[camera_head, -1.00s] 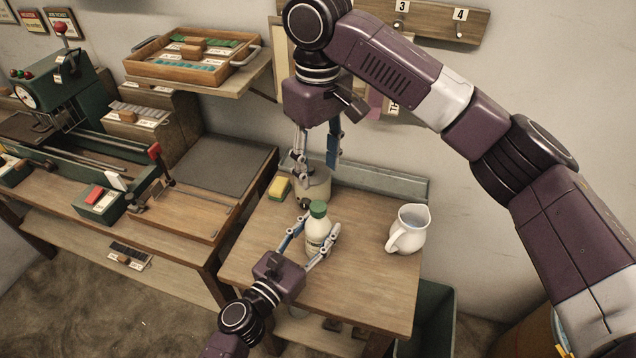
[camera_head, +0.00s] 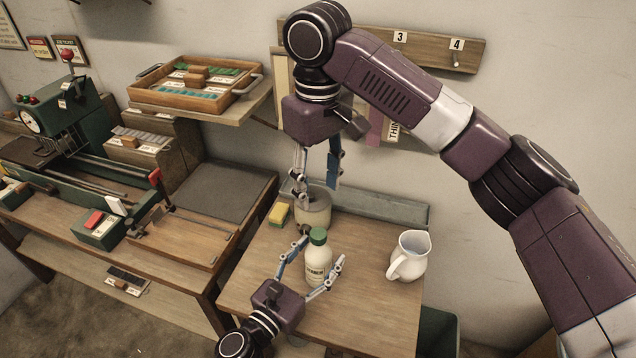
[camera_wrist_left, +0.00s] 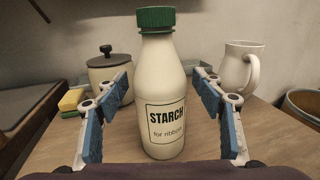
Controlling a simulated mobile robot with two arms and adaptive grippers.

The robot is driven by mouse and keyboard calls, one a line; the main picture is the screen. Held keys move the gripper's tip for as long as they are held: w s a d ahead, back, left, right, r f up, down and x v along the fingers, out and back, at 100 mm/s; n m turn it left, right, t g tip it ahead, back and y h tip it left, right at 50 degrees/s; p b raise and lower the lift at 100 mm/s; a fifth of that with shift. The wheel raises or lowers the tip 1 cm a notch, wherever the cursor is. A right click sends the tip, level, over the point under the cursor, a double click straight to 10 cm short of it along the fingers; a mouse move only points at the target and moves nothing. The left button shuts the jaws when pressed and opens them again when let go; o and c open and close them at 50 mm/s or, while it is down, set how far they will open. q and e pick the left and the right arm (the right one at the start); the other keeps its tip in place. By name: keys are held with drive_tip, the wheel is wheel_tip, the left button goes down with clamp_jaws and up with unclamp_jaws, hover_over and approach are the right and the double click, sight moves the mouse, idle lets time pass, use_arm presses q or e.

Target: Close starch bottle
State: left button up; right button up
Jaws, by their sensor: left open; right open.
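The starch bottle (camera_head: 318,262) stands upright on the small wooden table, cream with a dark-lettered label. Its green cap (camera_head: 318,236) sits on top of the neck; the left wrist view shows the cap (camera_wrist_left: 156,18) and the label "STARCH" on the bottle (camera_wrist_left: 163,95). My left gripper (camera_head: 318,272) is open, with its fingers on either side of the bottle and gaps visible between pads and bottle in the wrist view.
A crock (camera_head: 314,212) with a dark-knobbed lid (camera_wrist_left: 108,68) stands behind the bottle, beside a yellow sponge (camera_head: 279,214). A white pitcher (camera_head: 410,256) stands to the right. The table's front right is clear. A workbench with a green machine (camera_head: 52,112) is at left.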

use_arm(q)
drive_tip(key=v, duration=1.2)
drive_tip(key=shift+f, duration=0.1)
